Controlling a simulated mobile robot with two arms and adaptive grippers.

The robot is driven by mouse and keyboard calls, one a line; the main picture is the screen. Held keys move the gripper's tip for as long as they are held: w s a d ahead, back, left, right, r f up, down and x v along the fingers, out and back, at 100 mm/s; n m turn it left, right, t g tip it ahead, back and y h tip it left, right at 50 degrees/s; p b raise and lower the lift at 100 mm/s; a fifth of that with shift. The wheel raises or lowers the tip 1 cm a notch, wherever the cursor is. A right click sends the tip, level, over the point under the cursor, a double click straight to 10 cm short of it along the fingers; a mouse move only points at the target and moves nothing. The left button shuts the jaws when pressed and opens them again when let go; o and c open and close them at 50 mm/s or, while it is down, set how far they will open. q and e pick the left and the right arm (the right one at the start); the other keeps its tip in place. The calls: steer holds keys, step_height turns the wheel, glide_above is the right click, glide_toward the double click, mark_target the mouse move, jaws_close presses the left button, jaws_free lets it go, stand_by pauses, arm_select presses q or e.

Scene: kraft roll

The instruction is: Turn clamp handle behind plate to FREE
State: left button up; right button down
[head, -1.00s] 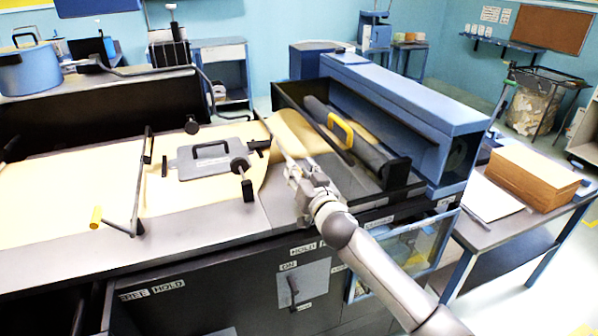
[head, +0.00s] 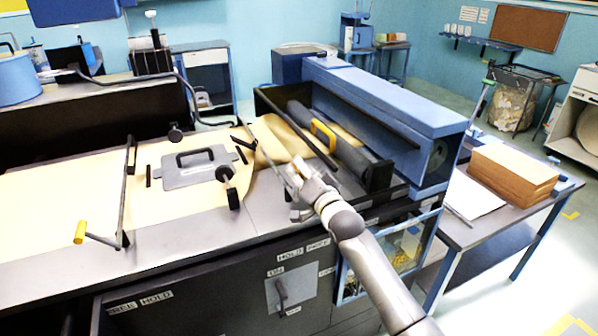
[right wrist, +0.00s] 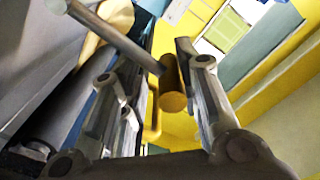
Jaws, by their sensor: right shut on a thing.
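In the right wrist view a handle with a yellow round-ended grip (right wrist: 172,98) on a grey rod (right wrist: 118,38) sits between the fingers of my right gripper (right wrist: 160,85). In the head view my right gripper (head: 294,178) is at the machine's front right, shut on this handle, which the fingers largely hide. A grey plate (head: 211,172) with a black handle lies on the paper to the left. A label reading HOLD and FREE (head: 304,251) is on the front face below my right gripper. My left gripper is not in view.
A second yellow-gripped handle (head: 80,232) stands at the left of the bed, above another label (head: 140,301). A dark roll with a yellow bracket (head: 323,135) lies behind my right gripper. A blue housing (head: 400,100) stands beyond it. A lever panel (head: 292,291) is on the front.

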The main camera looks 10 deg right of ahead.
steer(key=shift+a+f, duration=0.15)
steer(key=shift+a, duration=0.05)
stand_by(0.3)
steer(key=c, duration=1.4)
jaws_free()
steer(key=o, duration=0.4)
steer(key=shift+s+a, duration=0.1)
steer(key=shift+a, duration=0.2)
steer(key=shift+c, duration=0.2)
steer(key=shift+d, duration=0.35)
steer(key=shift+s+d, duration=0.1)
steer(key=shift+s, duration=0.1)
steer(key=v, duration=1.1)
steer(key=shift+s, duration=0.25)
